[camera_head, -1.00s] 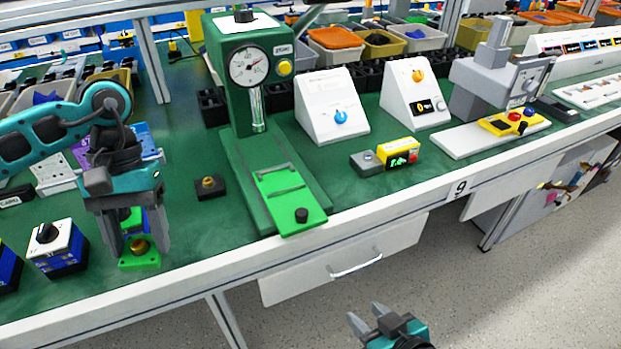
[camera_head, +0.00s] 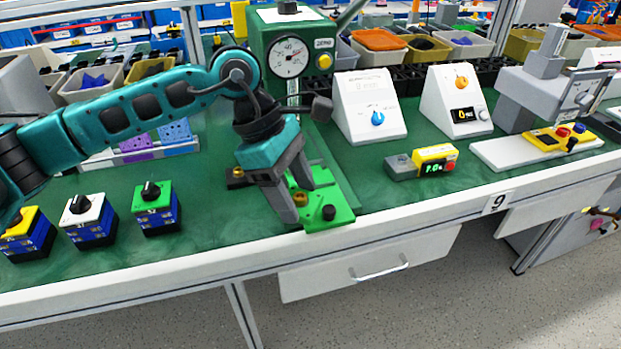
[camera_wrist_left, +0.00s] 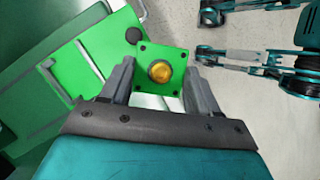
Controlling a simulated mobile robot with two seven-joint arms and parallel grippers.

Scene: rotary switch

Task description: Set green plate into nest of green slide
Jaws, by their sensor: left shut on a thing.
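My left gripper (camera_head: 297,202) is shut on the green plate, a small square with a brass button (camera_head: 300,199) in its middle. The plate (camera_wrist_left: 147,82) shows clearly between both fingers in the left wrist view. It is at the front end of the green slide (camera_head: 342,205), beside the slide's black knob (camera_head: 329,212). In the wrist view it overlaps the slide's edge and is turned relative to it. The nest is hidden, and I cannot tell whether the plate touches the slide.
The green press with its dial (camera_head: 289,58) stands behind the slide. Three rotary switches, yellow, white (camera_head: 85,207) and green (camera_head: 153,195), stand to the left. The table's white front edge is close to the slide.

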